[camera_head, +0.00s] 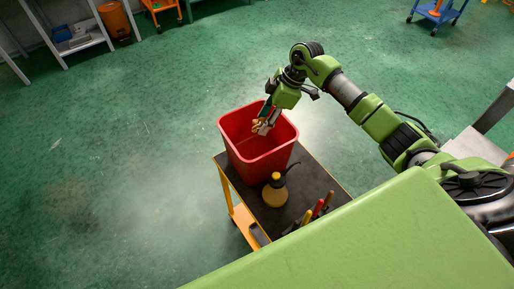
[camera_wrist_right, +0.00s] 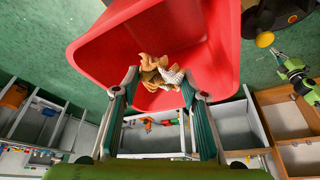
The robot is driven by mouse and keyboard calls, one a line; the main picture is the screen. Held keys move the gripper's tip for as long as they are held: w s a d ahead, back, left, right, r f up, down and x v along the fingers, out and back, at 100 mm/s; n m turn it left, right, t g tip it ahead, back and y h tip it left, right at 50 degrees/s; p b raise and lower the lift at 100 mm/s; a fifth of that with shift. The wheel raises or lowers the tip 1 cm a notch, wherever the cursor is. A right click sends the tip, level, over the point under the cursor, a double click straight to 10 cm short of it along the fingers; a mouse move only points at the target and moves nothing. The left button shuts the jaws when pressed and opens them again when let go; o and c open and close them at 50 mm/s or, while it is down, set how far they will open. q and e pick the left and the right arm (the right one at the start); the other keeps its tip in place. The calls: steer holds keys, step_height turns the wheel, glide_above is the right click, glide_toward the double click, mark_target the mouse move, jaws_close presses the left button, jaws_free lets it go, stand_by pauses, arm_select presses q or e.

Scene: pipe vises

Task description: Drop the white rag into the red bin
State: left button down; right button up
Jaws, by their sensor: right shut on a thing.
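The red bin (camera_head: 248,166) stands open-topped and upright on a small cart. My right gripper (camera_head: 264,122) is over the bin's mouth, pointing down, and is shut on a crumpled rag. The rag (camera_head: 256,126) looks tan and partly white. In the right wrist view the rag (camera_wrist_right: 160,72) is bunched between the two fingertips of my right gripper (camera_wrist_right: 159,86), with the red bin (camera_wrist_right: 218,40) behind it. How far the rag is above the bin's floor is hard to tell. My left gripper is not in view.
The cart (camera_head: 258,208) has a dark top and yellow frame. An oil can (camera_head: 275,192) stands close to the bin, and several tools with coloured handles (camera_head: 318,208) are at the cart's near edge.

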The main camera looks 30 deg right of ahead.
steer(key=o, duration=1.1)
steer(key=shift+c, duration=0.2)
steer(key=v, duration=1.2)
steer(key=shift+a, duration=0.1)
